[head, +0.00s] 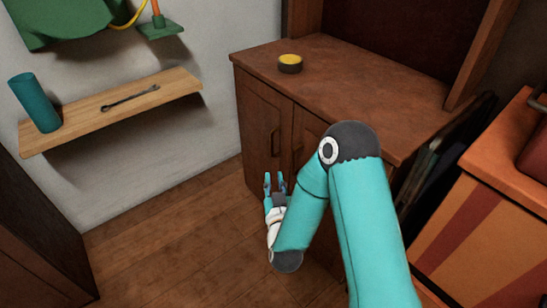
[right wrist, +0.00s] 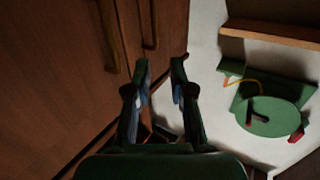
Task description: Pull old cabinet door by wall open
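The old brown wooden cabinet (head: 350,85) stands against the pale wall, with two front doors that look shut. The door by the wall (head: 258,115) is the left one in the head view, with a vertical handle (head: 275,143) near its right edge. The other door's handle (head: 297,155) is beside it, partly near my arm. My right gripper (head: 274,180) is in front of the doors, below the handles, open and empty. In the right wrist view, its fingers (right wrist: 160,75) are apart, and both handles, one at the wall side (right wrist: 150,25), lie beyond them. My left gripper is not in view.
A black and yellow round object (head: 290,63) sits on the cabinet top. A wooden shelf (head: 175,88) on the wall holds a teal cylinder (head: 35,103) and a wrench (head: 130,97). An orange cabinet (head: 490,220) is at right. The floor (head: 180,230) left of my arm is clear.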

